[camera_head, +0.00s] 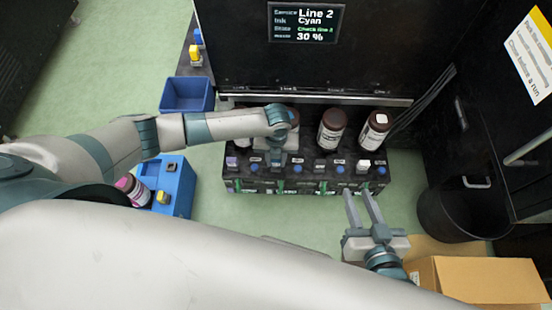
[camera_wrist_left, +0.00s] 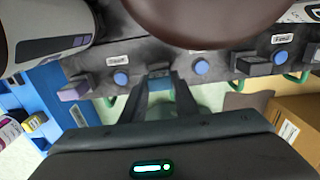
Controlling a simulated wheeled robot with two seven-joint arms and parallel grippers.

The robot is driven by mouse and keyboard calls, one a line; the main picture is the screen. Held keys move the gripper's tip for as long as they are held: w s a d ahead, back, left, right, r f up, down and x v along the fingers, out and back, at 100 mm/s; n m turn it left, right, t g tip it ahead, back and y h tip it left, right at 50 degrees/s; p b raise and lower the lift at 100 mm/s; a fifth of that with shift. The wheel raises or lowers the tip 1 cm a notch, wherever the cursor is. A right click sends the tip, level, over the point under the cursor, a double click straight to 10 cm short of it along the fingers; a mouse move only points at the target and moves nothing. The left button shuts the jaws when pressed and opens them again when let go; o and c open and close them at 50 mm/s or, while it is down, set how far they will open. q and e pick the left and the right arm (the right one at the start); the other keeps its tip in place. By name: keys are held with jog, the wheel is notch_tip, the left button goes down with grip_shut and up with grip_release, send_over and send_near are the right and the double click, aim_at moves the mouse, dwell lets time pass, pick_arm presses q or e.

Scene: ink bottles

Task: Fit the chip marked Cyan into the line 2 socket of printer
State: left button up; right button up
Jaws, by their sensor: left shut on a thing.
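The printer (camera_head: 300,183) has a front ledge with several sockets and blue buttons. Its screen (camera_head: 306,22) reads Line 2, Ink Cyan, Check line 2, 30 %. My left gripper (camera_head: 274,161) is over the ledge at the second place from the left. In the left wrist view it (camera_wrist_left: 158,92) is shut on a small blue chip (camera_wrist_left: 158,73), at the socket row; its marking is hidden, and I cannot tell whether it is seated. A purple chip (camera_head: 231,161) stands in the leftmost socket. My right gripper (camera_head: 364,208) is open and empty in front of the ledge.
Brown bottles (camera_head: 332,128) stand behind the ledge; my left arm partly hides another. A blue tray (camera_head: 187,95), black bin (camera_head: 452,221) and cardboard box (camera_head: 480,279) stand around.

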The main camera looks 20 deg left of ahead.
pick_arm(q)
jog(key=shift+f, duration=0.3)
dwell(0.5)
jog(key=o, duration=1.1)
jog(key=shift+r+p, duration=0.15)
jog(key=shift+p, duration=0.15)
notch_tip(320, 180, up, 7)
jog(key=p, duration=0.7)
jog(key=shift+d, duration=0.1)
